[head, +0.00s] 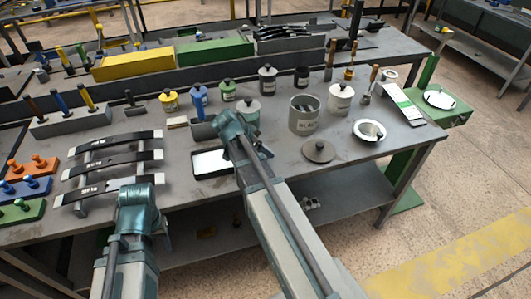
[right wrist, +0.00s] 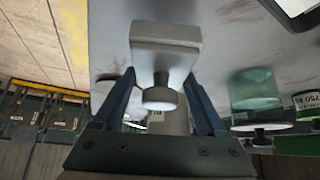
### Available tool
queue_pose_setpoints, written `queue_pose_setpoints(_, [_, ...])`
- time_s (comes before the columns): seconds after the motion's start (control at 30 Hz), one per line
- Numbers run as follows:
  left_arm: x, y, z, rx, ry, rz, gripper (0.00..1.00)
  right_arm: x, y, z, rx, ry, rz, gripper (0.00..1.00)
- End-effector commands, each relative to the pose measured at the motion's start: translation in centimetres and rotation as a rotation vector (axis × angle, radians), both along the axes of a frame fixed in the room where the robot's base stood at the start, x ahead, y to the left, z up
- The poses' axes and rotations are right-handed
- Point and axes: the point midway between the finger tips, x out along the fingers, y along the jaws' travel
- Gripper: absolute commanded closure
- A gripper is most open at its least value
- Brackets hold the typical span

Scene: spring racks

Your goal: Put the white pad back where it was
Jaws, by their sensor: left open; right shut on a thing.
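The white pad (right wrist: 165,48), a pale block with a round knob, shows in the right wrist view. My right gripper (right wrist: 162,82) is shut on it, with the dark blue fingers on either side of the knob. In the head view my right arm reaches over the bench, and its fingers and the pad are hidden or too unclear to make out. My left gripper (head: 138,190) is open and empty at the front edge of the bench, near the rack of black leaf springs (head: 112,160).
A shallow white-lined tray (head: 208,162) lies left of my right arm. Several lidded jars, an open grey canister (head: 304,115), a loose lid (head: 319,151) and a bowl (head: 369,130) stand to the right. Orange, blue and green knobbed blocks (head: 24,187) sit far left.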

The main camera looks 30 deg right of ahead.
Motion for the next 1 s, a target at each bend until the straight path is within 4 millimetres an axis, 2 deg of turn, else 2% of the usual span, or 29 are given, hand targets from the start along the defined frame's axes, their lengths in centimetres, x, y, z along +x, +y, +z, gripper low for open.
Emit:
queue_pose_setpoints(0.1, [0.0, 0.0, -0.1, 0.0, 0.0, 0.0, 0.5, 0.5, -0.7, -0.1, 0.0, -0.001, -0.001, 0.7])
queue_pose_setpoints(0.33, [0.0, 0.0, -0.1, 0.0, 0.0, 0.0, 0.5, 0.7, -1.1, -0.1, 0.001, 0.0, -0.001, 0.7])
queue_pose_setpoints(0.47, [0.0, 0.0, -0.3, 0.0, 0.0, 0.0, 0.5, 1.4, -2.3, -0.3, 0.001, 0.001, -0.003, 0.7])
queue_pose_setpoints(0.5, [0.0, 0.0, -1.3, 0.0, 0.0, 0.0, 0.5, 1.2, -2.1, -1.3, 0.001, 0.001, -0.001, 0.7])
queue_pose_setpoints(0.7, [0.0, 0.0, -3.9, 0.0, 0.0, 0.0, 0.5, 1.1, -2.0, -3.9, 0.001, 0.0, 0.0, 0.7])
queue_pose_setpoints(1.0, [0.0, 0.0, -3.7, 0.0, 0.0, 0.0, 0.5, 1.1, -2.0, -3.7, 0.001, 0.0, 0.0, 0.7])
